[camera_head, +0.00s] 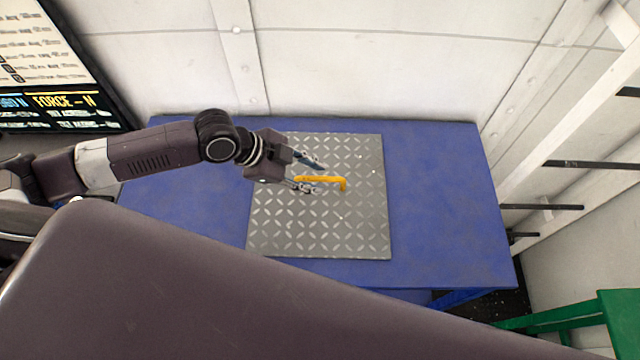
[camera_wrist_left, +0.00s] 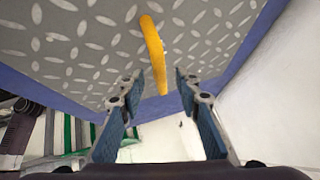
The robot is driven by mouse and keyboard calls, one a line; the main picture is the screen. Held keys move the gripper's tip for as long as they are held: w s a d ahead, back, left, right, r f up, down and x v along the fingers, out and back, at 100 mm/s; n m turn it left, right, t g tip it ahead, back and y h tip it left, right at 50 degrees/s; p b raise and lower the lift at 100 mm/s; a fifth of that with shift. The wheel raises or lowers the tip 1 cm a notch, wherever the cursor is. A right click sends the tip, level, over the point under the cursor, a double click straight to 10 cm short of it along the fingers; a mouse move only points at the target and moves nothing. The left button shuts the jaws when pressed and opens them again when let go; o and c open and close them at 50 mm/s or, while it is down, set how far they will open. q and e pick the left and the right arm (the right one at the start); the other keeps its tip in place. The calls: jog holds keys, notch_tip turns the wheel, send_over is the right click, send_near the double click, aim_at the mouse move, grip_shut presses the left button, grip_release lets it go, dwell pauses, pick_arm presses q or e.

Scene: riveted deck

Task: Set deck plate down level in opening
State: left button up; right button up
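The deck plate (camera_head: 355,225) is a grey square with a raised diamond pattern. It lies on a blue table and also fills the top of the left wrist view (camera_wrist_left: 75,40). A yellow handle (camera_head: 341,183) stands near the plate's middle; it also shows in the left wrist view (camera_wrist_left: 153,45). My left gripper (camera_head: 315,178) is over the plate at the handle's left end. Its fingers are spread, with the handle in line between them in the left wrist view (camera_wrist_left: 158,80) and a gap on each side. My right gripper is out of view. I see no opening.
The blue table (camera_head: 440,200) has bare surface around the plate. A white wall (camera_head: 360,60) stands behind it. A rack with dark bars (camera_head: 595,165) and a green frame (camera_head: 615,310) are at the right. A screen (camera_head: 60,75) is at the left.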

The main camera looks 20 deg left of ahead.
pick_arm(q)
jog(key=shift+x, duration=1.35)
jog(key=shift+c, duration=0.2)
grip_shut()
jog(key=shift+w+r, duration=0.2)
